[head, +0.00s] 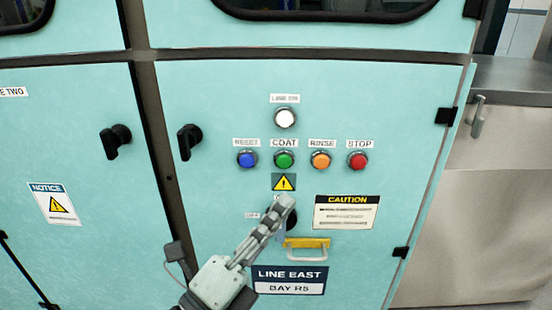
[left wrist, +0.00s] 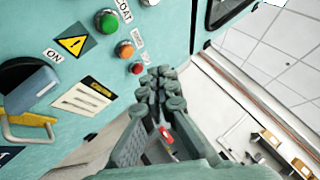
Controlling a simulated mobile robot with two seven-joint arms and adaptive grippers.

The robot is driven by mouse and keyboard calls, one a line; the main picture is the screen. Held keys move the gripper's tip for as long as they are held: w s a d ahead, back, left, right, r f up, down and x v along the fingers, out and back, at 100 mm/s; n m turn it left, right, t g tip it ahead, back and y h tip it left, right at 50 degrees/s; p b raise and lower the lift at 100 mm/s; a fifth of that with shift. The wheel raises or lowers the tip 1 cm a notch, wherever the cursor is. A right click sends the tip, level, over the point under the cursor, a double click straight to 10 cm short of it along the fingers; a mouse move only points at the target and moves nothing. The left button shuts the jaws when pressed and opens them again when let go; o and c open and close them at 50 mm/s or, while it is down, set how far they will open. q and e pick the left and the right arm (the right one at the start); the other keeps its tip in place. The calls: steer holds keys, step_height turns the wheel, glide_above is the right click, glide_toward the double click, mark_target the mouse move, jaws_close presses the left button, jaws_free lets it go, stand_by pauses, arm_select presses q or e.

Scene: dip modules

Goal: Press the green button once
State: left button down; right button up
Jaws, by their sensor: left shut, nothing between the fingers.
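The green button (head: 284,160) sits under the COAT label on the teal cabinet door, between the blue button (head: 247,159) and the orange button (head: 320,160). It also shows in the left wrist view (left wrist: 107,21) at the top. My left gripper (head: 285,203) comes up from below in the head view, its fingers together and empty. Its fingertips show below the green button, over the area of the rotary switch. In the left wrist view the closed fingertips (left wrist: 165,76) appear right of and below the green button, apart from it. My right gripper is not in view.
A red STOP button (head: 357,161) is at the row's right end, and a white lamp or button (head: 285,118) is above. The dark rotary switch (head: 292,220) is partly hidden by my gripper. A yellow hasp (head: 307,243) juts out below. Black door handles (head: 188,141) stick out left.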

mark_target(284, 161)
arm_select(q)
steer(key=w, duration=0.8)
steer(key=shift+w+p, duration=0.3)
steer(key=shift+w, duration=0.1)
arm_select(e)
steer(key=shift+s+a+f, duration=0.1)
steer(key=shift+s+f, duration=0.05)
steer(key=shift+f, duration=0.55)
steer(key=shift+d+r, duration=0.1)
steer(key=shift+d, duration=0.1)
arm_select(q)
steer(key=shift+w, duration=0.1)
stand_by(0.4)
steer(key=shift+w, duration=0.35)
